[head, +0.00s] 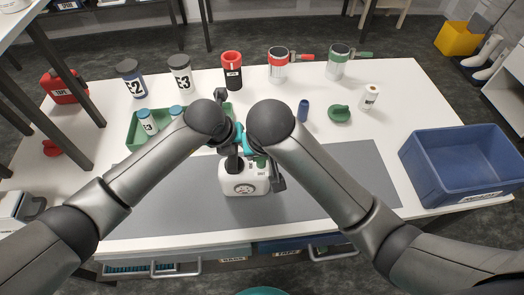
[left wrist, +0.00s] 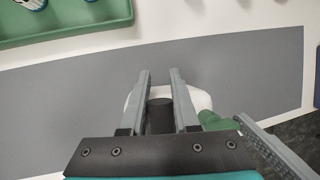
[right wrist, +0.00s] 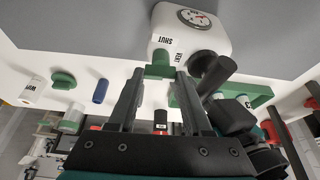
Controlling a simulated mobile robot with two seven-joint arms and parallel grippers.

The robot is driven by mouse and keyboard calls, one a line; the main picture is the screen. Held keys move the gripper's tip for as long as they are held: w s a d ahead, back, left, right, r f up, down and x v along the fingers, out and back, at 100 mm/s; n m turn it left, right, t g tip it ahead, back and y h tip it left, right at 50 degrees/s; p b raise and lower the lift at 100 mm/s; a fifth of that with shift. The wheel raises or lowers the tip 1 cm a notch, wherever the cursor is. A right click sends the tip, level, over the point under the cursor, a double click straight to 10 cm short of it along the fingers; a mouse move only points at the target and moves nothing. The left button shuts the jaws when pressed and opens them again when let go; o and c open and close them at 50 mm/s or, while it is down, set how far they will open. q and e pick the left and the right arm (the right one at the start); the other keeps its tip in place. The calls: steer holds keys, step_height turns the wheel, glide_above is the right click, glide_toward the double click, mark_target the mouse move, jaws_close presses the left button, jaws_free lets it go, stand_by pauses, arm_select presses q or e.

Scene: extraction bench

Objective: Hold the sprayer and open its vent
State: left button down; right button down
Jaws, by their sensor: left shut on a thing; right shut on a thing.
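The sprayer (head: 245,187) is a white body with a round gauge, upright on the grey mat (head: 330,185). Its body also shows in the right wrist view (right wrist: 185,35), with the labels SHUT and VENT. My left gripper (left wrist: 160,72) is shut on the sprayer's dark upright post (left wrist: 160,115). My right gripper (right wrist: 160,73) is shut on the green vent knob (right wrist: 158,66) at the sprayer's side. The knob also shows in the left wrist view (left wrist: 215,121). In the head view my wrists hide much of the sprayer's top.
A green tray (head: 134,135) with small bottles stands behind left. A blue crate (head: 420,165) is at the right edge. The mat is otherwise clear.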

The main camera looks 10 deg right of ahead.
steer(key=shift+m+h, duration=0.3)
steer(key=shift+m, duration=0.3)
steer(key=shift+c, duration=1.6)
jaws_free()
steer(key=shift+s+r, duration=0.1)
steer(key=shift+r, duration=0.25)
steer(key=shift+v, duration=1.15)
steer(key=s+a, duration=0.1)
steer(key=s, duration=1.1)
steer(key=shift+a, duration=0.15)
